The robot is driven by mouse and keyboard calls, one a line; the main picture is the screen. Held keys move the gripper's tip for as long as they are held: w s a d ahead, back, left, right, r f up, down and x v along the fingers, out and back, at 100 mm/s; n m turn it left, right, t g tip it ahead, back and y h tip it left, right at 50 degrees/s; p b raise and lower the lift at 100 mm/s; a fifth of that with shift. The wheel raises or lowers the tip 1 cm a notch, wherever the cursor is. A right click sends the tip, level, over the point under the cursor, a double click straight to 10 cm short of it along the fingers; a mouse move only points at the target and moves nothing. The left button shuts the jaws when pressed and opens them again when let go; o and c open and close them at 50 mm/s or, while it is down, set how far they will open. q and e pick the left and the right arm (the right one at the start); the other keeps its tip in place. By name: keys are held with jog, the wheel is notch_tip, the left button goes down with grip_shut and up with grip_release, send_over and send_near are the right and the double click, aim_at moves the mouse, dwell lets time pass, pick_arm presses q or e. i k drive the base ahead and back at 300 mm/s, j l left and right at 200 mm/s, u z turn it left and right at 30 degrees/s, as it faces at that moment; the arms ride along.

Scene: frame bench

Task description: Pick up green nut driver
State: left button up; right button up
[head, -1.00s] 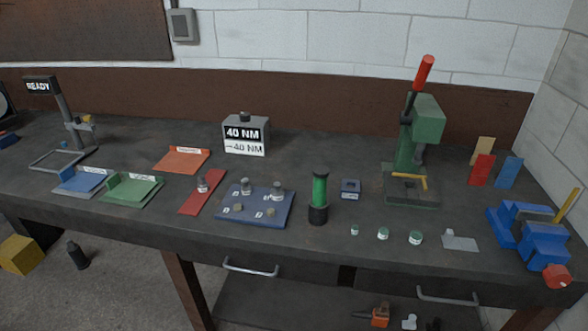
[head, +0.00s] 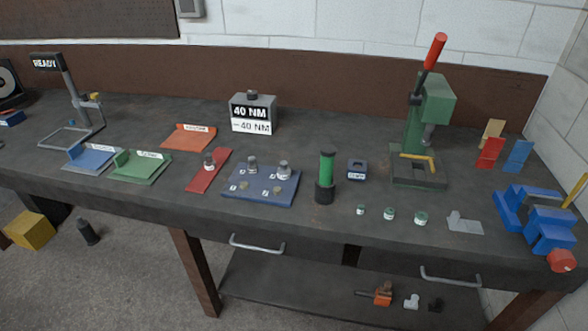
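The green nut driver (head: 326,172) stands upright on the bench, its green handle banded with black at the top. Its lower end is in a dark cylindrical holder or base (head: 325,193); I cannot tell which. It stands to the right of the blue plate, near the front half of the bench. Neither of my grippers shows in the head view.
A blue plate (head: 234,195) with several metal pieces lies left of the driver. A green press (head: 434,113) stands behind right. The dark bench (head: 310,136) is bare behind the driver.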

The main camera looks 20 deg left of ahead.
aim_at(328, 152)
jog(key=u, duration=0.9)
jog(key=k+j+z, duration=0.2)
jog(key=k+j, duration=0.15)
